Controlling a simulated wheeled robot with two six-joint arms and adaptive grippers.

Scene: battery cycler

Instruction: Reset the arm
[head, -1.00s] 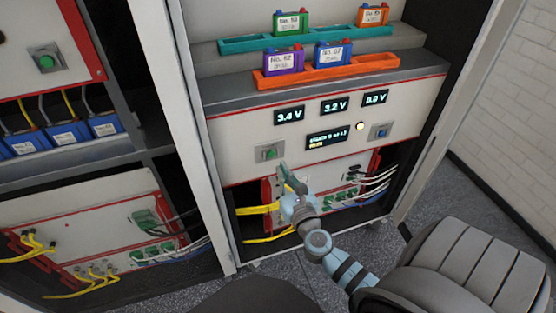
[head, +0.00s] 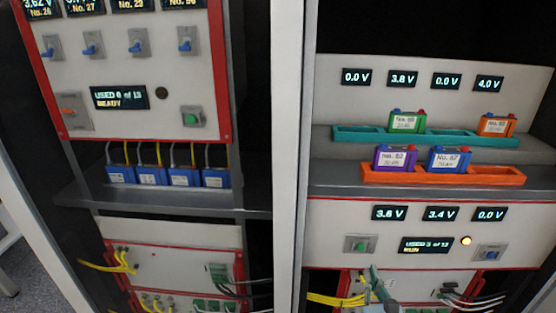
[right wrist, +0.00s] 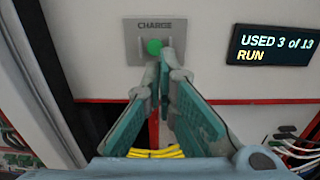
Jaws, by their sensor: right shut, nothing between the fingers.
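My right gripper (head: 374,276) is low in the head view, in front of the right cabinet and just below the green button (head: 361,244) on the white panel. In the right wrist view its two teal-padded fingers (right wrist: 164,78) are closed together at the tips, with nothing between them. The tips appear just below the green button (right wrist: 154,47) on its grey plate marked CHARGE; contact cannot be told. My left gripper is not in view.
The panel display (right wrist: 275,49) reads USED 3 of 13, RUN, with an amber lamp (head: 466,240) lit and a blue switch (head: 490,253). Batteries stand in the teal tray (head: 359,134) and orange tray (head: 511,175) above. Yellow cables (head: 335,299) hang below. Another cabinet stands left.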

